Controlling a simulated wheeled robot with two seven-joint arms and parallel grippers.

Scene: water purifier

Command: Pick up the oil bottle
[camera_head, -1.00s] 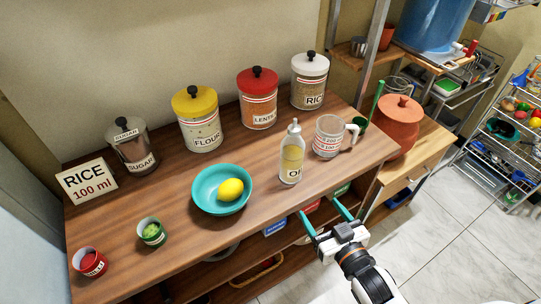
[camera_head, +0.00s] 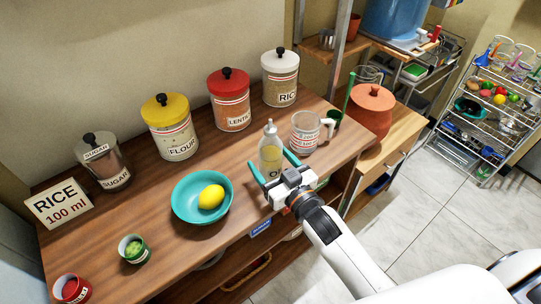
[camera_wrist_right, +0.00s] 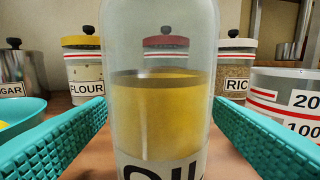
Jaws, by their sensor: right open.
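The oil bottle (camera_head: 269,147) is clear, with yellow oil inside and a white label, and stands upright on the wooden counter. In the right wrist view the bottle (camera_wrist_right: 160,90) fills the middle, between two teal finger pads. My right gripper (camera_head: 272,170) is open, with one finger on each side of the bottle. Gaps show between the pads and the bottle in the wrist view. The gripper partly hides the bottle's lower part and label in the head view. My left gripper is not in view.
A teal bowl (camera_head: 177,211) with a lemon (camera_head: 211,197) is left of the bottle. A measuring cup (camera_head: 305,132) stands close on its right. Flour (camera_head: 171,130), lentil (camera_head: 231,102) and rice (camera_head: 281,80) canisters stand behind. The counter's front edge lies under my right gripper.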

